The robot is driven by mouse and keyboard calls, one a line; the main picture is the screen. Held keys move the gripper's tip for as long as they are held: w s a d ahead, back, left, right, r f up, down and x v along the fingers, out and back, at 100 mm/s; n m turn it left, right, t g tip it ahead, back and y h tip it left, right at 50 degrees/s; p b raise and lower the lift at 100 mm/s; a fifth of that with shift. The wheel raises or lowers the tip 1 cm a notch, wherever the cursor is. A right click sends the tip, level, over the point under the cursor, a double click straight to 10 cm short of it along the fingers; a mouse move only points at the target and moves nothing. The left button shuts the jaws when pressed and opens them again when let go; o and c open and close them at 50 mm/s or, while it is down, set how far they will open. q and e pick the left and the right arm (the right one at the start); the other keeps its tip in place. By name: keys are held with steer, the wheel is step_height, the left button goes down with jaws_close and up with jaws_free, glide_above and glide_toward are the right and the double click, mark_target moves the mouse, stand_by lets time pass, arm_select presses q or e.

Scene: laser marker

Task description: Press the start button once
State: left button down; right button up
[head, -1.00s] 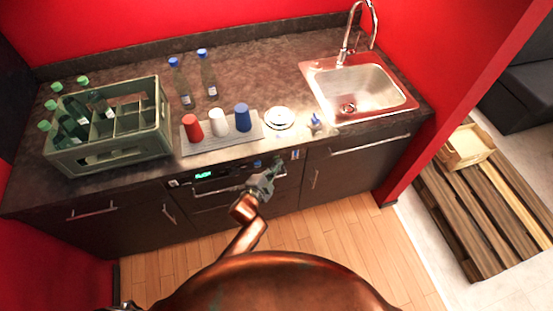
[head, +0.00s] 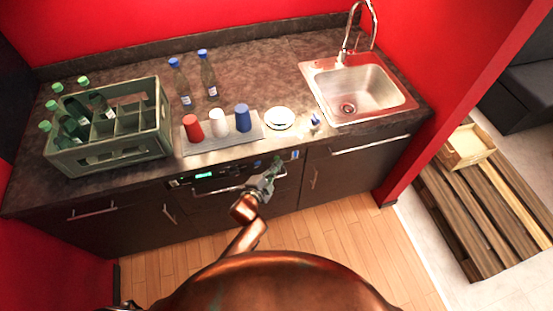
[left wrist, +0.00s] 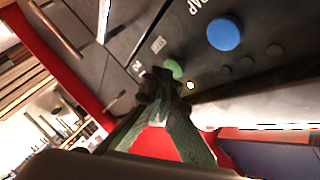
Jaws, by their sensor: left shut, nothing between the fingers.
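The dark control panel (head: 232,172) is on the front of the appliance under the counter. In the left wrist view, a round green button (left wrist: 174,67) on this panel shows just beyond my fingertips, partly hidden by them. I cannot tell whether they touch it. Its printed label is too small to read surely. A small lit light (left wrist: 190,85) is beside it. A large blue knob (left wrist: 223,34) is farther right. My left gripper (head: 275,164) is shut and empty, its tips at the panel's right part; it also shows in the left wrist view (left wrist: 160,84). My right gripper is not in view.
Small dark buttons (left wrist: 275,50) lie near the knob. A handle bar (head: 222,190) crosses the appliance door below the panel. On the counter above stand a bottle crate (head: 115,153), a tray (head: 205,146) with cups, and a sink (head: 365,92). The floor in front is clear.

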arm_select(q)
steer(key=shift+s+d, duration=0.15)
steer(key=shift+s, duration=0.25)
steer(key=shift+s, duration=0.1)
steer(key=s, duration=0.1)
steer(key=s+d+p, duration=0.1)
steer(key=s, duration=0.2)
steer(key=shift+s+d+p, duration=0.25)
steer(key=shift+s+p, duration=0.05)
stand_by(0.6)
